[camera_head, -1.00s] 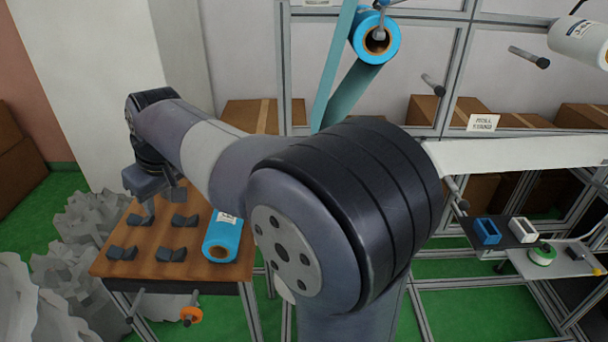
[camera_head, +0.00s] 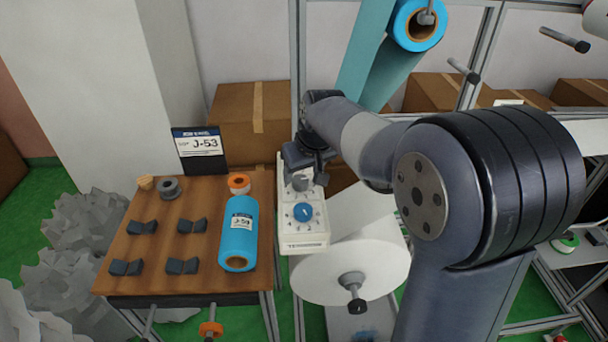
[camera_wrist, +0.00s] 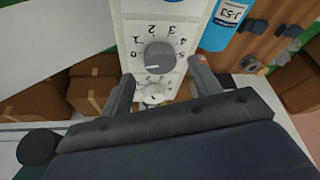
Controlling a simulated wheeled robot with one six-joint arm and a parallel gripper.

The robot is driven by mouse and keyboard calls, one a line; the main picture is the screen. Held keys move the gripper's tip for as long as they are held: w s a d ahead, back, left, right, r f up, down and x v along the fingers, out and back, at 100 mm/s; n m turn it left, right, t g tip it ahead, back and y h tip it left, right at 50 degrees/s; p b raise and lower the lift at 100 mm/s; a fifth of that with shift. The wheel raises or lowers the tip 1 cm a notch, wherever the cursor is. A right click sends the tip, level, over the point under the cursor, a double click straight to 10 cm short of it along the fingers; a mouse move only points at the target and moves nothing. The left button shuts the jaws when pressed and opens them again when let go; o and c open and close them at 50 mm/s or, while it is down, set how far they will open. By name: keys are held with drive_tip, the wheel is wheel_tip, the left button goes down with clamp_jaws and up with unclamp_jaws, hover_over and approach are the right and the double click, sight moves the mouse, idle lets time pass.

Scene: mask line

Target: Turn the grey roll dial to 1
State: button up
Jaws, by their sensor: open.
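The grey roll dial (camera_wrist: 160,57) sits on a pale control panel (camera_wrist: 130,18) with numbers around it. In the wrist view its short white mark is at the dial's lower edge, nearest the 0 side; I cannot tell the exact reading. In the head view the grey dial (camera_head: 301,183) is partly hidden under my gripper (camera_head: 300,170), above a blue dial (camera_head: 303,211). My gripper (camera_wrist: 162,82) is open, with one finger on each side just short of the dial. Nothing is between the fingers; contact is not visible.
A wooden table (camera_head: 150,245) left of the panel holds dark cradles, a blue roll (camera_head: 239,232) and small cores. A large white roll (camera_head: 345,270) is just below right of the panel. A J-53 sign (camera_head: 198,145) and cardboard boxes (camera_head: 245,120) stand behind.

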sight(300, 183)
drive_tip(key=shift+x, duration=1.35)
drive_tip(key=shift+c, duration=0.3)
drive_tip(key=c, duration=0.9)
